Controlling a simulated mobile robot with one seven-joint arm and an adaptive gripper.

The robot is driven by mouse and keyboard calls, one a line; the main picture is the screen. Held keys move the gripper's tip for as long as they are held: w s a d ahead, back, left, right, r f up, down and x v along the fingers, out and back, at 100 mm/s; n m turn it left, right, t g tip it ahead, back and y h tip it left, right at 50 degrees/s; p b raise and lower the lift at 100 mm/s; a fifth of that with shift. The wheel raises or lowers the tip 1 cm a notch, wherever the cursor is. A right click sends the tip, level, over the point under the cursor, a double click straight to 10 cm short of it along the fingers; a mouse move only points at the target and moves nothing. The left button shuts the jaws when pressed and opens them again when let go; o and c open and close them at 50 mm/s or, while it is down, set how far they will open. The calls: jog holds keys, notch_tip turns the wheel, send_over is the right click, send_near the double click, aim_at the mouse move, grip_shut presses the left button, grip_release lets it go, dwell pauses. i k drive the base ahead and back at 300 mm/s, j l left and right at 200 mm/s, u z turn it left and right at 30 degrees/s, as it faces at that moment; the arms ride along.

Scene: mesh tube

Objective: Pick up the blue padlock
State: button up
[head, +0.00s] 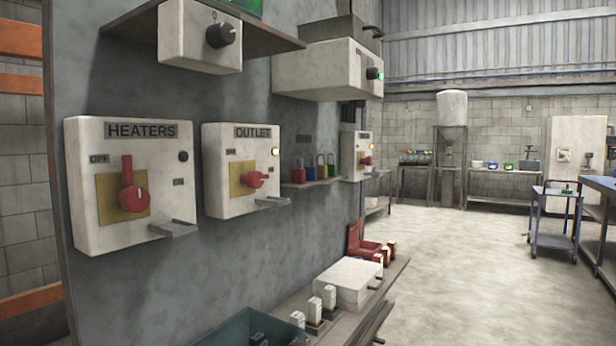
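The blue padlock (310,173) is small in the head view. It stands on a narrow grey wall shelf (312,184) between the OUTLET box and a smaller switch box. A red padlock (297,174) is just to its left, and green (321,172) and yellow (331,170) padlocks are to its right. The padlocks look upright with their shackles up. My gripper does not show in this view.
The HEATERS box (140,235) and OUTLET box (228,200) jut from the grey panel left of the shelf. A lower bench holds a white box (348,283), a red case (362,246) and a dark bin (235,335). Open floor (470,270) lies to the right.

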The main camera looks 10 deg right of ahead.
aim_at(311, 172)
jog(key=i+l+z, duration=0.15)
jog(key=i+l, duration=1.15)
jog(key=i, duration=0.2)
jog(key=i+j, duration=0.1)
jog(key=j, duration=0.15)
jog(key=i+j, duration=0.1)
jog(key=j, duration=0.1)
